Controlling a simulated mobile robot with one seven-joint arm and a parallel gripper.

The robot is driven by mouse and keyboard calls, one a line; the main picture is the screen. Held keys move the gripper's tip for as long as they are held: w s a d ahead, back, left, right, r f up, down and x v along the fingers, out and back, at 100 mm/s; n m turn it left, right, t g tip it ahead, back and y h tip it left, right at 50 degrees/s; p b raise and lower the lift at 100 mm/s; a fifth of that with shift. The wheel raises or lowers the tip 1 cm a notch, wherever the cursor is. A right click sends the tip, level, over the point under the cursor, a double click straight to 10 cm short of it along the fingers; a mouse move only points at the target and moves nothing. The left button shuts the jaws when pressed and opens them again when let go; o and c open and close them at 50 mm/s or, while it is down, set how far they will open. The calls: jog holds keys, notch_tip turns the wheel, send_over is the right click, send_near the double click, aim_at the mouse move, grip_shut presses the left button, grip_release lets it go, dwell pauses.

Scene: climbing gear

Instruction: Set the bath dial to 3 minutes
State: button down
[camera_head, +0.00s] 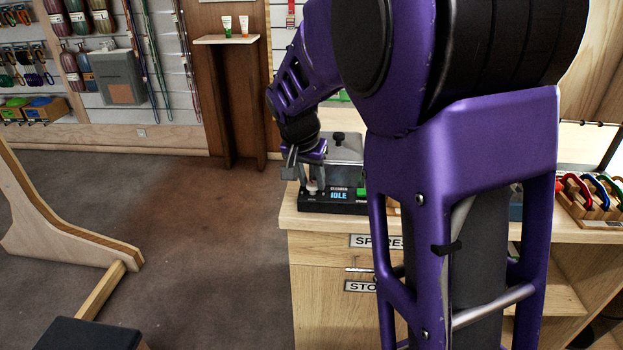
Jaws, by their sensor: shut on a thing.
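The bath (344,149) is a grey-lidded box with a dark front panel, standing on the left end of the wooden counter. My gripper (311,188) is at the left part of the front panel, pointing down, and is shut on what seems to be the bath dial. The dial is mostly hidden by the fingers, and its setting cannot be read. A green part (362,194) shows at the right of the display, partly behind my purple arm.
The counter (293,222) has drawers below, labelled "SPARES" in part and "STO" in part. A wooden rack of coloured carabiners (590,200) stands at the right. My arm hides the counter's middle. Open floor (200,215) lies to the left.

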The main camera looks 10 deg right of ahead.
jog(key=c, duration=0.8)
grip_release()
jog(key=p+v, duration=0.2)
jog(key=v, duration=1.5)
jog(key=shift+r, duration=0.25)
